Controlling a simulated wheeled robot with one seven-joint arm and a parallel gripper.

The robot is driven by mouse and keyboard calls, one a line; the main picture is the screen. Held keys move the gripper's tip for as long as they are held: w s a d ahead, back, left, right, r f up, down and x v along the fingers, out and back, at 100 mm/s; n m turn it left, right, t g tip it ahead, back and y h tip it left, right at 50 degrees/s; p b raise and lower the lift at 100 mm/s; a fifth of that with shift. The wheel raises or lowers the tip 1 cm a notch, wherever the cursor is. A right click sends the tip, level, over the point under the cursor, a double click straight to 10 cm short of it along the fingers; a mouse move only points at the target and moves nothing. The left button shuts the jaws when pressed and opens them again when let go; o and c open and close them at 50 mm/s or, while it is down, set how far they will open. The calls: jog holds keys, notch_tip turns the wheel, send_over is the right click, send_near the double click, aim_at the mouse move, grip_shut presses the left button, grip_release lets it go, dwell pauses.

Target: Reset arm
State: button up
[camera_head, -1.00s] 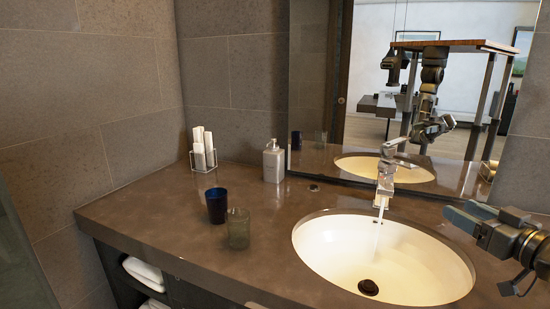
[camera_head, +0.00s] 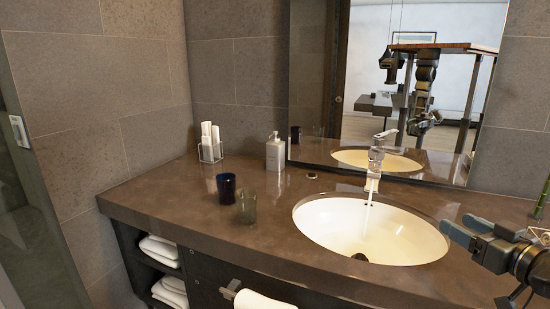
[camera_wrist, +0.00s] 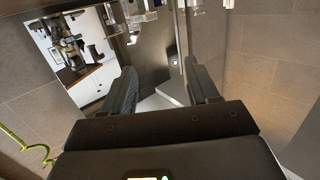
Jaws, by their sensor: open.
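My gripper (camera_head: 466,226) is at the right side of the head view, over the counter to the right of the sink, pointing left. It is open and empty. In the wrist view its two dark fingers (camera_wrist: 160,82) stand apart with nothing between them. Part of my arm is cut off by the right edge of the head view.
The white sink (camera_head: 345,222) has a faucet (camera_head: 374,165) with water running. A blue cup (camera_head: 226,188), a glass (camera_head: 246,206), a soap dispenser (camera_head: 275,153) and a holder with rolled towels (camera_head: 210,145) stand left on the counter (camera_head: 180,200). A green stem (camera_head: 542,203) is far right.

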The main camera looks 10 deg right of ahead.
jog(key=s+a+f+g+h, duration=0.1)
jog(key=s+a+f, duration=0.2)
jog(key=s+f, duration=0.25)
jog(key=s+a+f+m+g+h, duration=0.1)
jog(key=s+a+f, duration=0.2)
jog(key=s+f, duration=0.3)
jog(key=s+a+f+g+h, duration=0.1)
jog(key=s+a+f, duration=0.3)
jog(key=s, duration=0.3)
jog(key=s+a+r+y, duration=0.1)
jog(key=s+a+r, duration=0.2)
jog(key=s+a, duration=0.4)
jog(key=s+a+r+t, duration=0.1)
jog(key=s+a+r, duration=0.2)
jog(key=s+a, duration=0.4)
jog(key=s, duration=0.7)
jog(key=shift+s+a+r+y, duration=0.3)
jog(key=shift+s+y, duration=0.1)
